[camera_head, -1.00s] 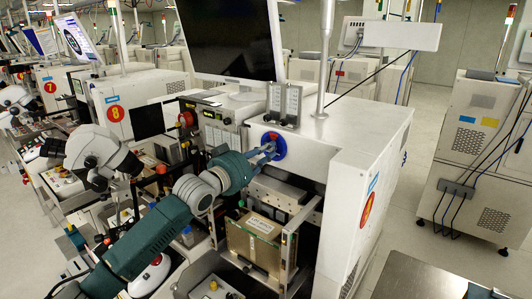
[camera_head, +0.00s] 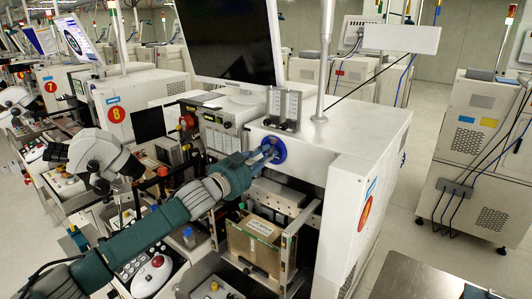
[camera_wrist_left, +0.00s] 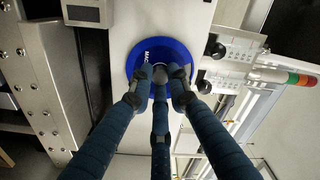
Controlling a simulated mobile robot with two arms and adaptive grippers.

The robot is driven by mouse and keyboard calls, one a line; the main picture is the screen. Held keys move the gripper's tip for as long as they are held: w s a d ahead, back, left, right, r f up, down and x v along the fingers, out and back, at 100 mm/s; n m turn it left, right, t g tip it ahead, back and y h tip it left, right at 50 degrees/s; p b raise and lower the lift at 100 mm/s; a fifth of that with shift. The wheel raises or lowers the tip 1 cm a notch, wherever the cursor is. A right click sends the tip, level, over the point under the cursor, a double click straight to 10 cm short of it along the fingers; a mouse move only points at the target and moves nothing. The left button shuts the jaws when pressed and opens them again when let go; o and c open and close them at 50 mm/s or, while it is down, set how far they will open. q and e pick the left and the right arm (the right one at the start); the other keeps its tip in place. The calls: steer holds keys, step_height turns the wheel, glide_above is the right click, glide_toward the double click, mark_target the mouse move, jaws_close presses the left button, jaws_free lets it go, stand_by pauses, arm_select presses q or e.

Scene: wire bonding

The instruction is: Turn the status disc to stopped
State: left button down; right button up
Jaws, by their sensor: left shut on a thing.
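The status disc (camera_head: 279,147) is blue and sits upright on the front face of the white machine in the head view. In the left wrist view the blue disc (camera_wrist_left: 144,46) carries white lettering that starts "MAC"; the rest is hidden by the fingers. A grey knob stands at its centre, mostly covered. My left gripper (camera_head: 267,153) reaches it from the left. In the left wrist view my left gripper (camera_wrist_left: 161,76) has its three fingers closed around the knob. My right gripper is not in view.
Below the disc, a brown box (camera_head: 254,243) stands in a metal frame. A white microscope (camera_head: 100,155) stands left of my arm. A monitor (camera_head: 226,40) and a small grey rack (camera_head: 284,106) are above. The floor at right is mostly open.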

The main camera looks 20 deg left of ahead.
arm_select(q)
steer(key=m+p, duration=0.1)
steer(key=m, duration=0.4)
steer(key=shift+f+m+p, duration=0.15)
steer(key=shift+m+p, duration=0.15)
steer(key=shift+m, duration=0.1)
stand_by(0.4)
steer(key=c, duration=1.6)
jaws_free()
steer(key=shift+a, duration=0.1)
steer(key=shift+c, duration=0.2)
steer(key=v, duration=1.2)
